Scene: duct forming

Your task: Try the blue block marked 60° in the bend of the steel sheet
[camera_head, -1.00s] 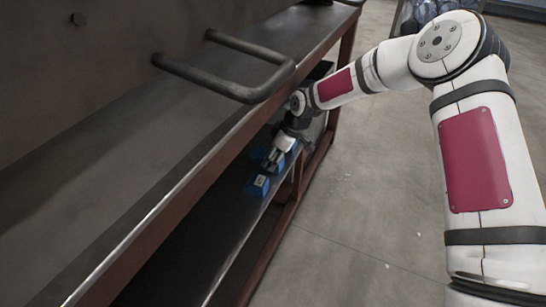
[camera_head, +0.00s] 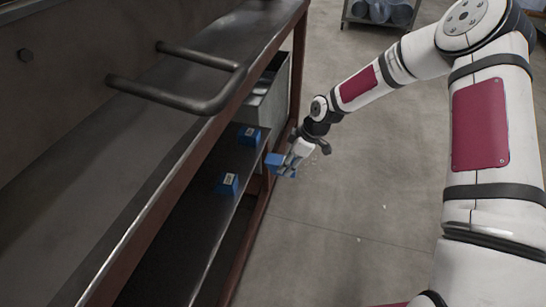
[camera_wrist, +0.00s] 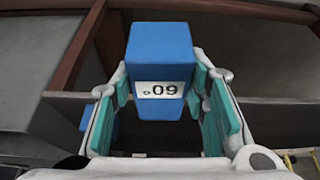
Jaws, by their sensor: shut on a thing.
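My gripper (camera_head: 288,168) is shut on a blue block (camera_head: 273,161), held clear of the lower shelf, beyond its front edge. In the wrist view the block (camera_wrist: 160,45) sits between the teal finger pads of my gripper (camera_wrist: 163,92). Its white label reads 60° upside down. I cannot make out the bent steel sheet for certain in either view.
Two other blue blocks with labels, a far one (camera_head: 249,135) and a nearer one (camera_head: 229,183), stand on the lower shelf (camera_head: 205,222). A grey bin (camera_head: 267,103) stands past them. A bar handle (camera_head: 180,98) juts out above the bench. The floor (camera_head: 350,220) at right is open.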

